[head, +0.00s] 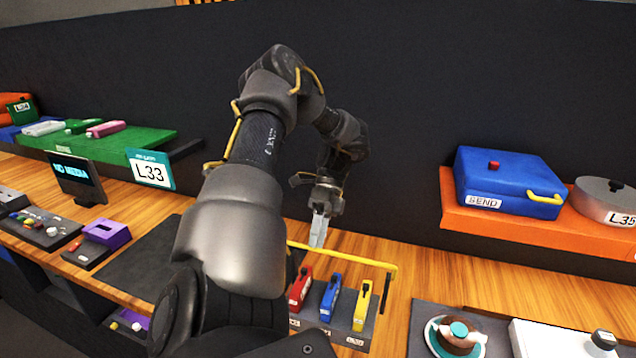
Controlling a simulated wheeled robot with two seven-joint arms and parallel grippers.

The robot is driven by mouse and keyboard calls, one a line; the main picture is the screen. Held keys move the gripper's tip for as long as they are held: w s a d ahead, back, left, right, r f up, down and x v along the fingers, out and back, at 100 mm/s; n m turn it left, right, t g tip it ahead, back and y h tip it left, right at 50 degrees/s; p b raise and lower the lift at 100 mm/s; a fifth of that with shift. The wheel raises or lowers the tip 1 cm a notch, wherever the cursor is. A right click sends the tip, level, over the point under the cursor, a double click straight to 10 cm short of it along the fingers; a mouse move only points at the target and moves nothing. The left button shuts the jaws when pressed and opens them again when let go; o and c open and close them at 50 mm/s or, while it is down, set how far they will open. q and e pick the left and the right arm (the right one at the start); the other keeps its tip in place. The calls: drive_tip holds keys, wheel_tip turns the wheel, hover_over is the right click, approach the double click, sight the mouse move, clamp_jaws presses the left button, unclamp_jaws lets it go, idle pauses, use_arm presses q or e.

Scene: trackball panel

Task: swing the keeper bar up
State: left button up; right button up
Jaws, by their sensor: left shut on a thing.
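The yellow keeper bar (352,258) spans above a dark panel (352,341) in the middle of the head view. Its right end bends down toward the panel; its left end is partly behind my arm. Below the bar stand a red lever (301,288), a blue lever (330,298) and a yellow lever (362,305). My left gripper (317,243) points down at the bar's left part and is shut on it. My own arm hides the panel's left side. My right gripper is not in view.
A blue box (510,182) and a round grey tin (606,198) stand on an orange shelf (470,222) at right. A dark screen (79,180) and a purple device (106,233) are at left.

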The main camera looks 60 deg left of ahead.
use_arm(q)
drive_tip(key=shift+a+f, duration=0.15)
drive_tip(key=shift+w, duration=0.1)
drive_tip(key=w+a+r+p, duration=0.2)
drive_tip(key=w+a+r, duration=0.1)
drive_tip(key=w+a, duration=0.5)
drive_tip(key=shift+a+r+p, duration=0.2)
drive_tip(key=shift+a+p, duration=0.15)
idle(0.9)
idle(0.4)
